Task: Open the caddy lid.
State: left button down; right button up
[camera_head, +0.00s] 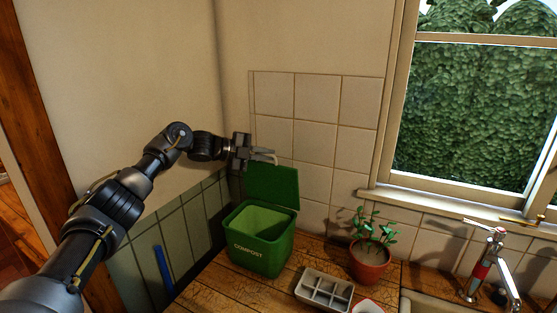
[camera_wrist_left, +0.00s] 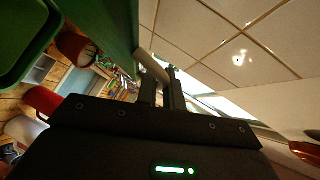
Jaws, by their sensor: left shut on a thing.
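The green caddy (camera_head: 258,254), marked COMPOST, stands on the wooden counter against the tiled corner. Its lid (camera_head: 272,187) stands up at the back, and the pale green inside shows. My left gripper (camera_head: 265,157) is at the top edge of the raised lid, shut on the pale lid handle. In the left wrist view, the handle (camera_wrist_left: 153,66) lies between the fingertips of my left gripper (camera_wrist_left: 161,80), beside the green lid (camera_wrist_left: 106,22). The exact contact is small and partly hidden by the fingers. My right gripper is in neither view.
A potted plant (camera_head: 370,262) and a grey sectioned tray (camera_head: 324,293) stand to the right of the caddy. Farther right are a tap (camera_head: 481,271) and a sink. Tiled wall (camera_head: 313,95) is close behind the lid. A blue object (camera_head: 164,270) is at the left.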

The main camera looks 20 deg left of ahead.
pick_arm(q)
jog(key=shift+w, duration=0.25)
jog(key=c, duration=1.5)
grip_release()
jog(key=shift+s+a, duration=0.2)
jog(key=shift+a, duration=0.05)
jog(key=b+v, duration=0.3)
jog(key=v, duration=0.4)
jog(key=shift+r, duration=0.2)
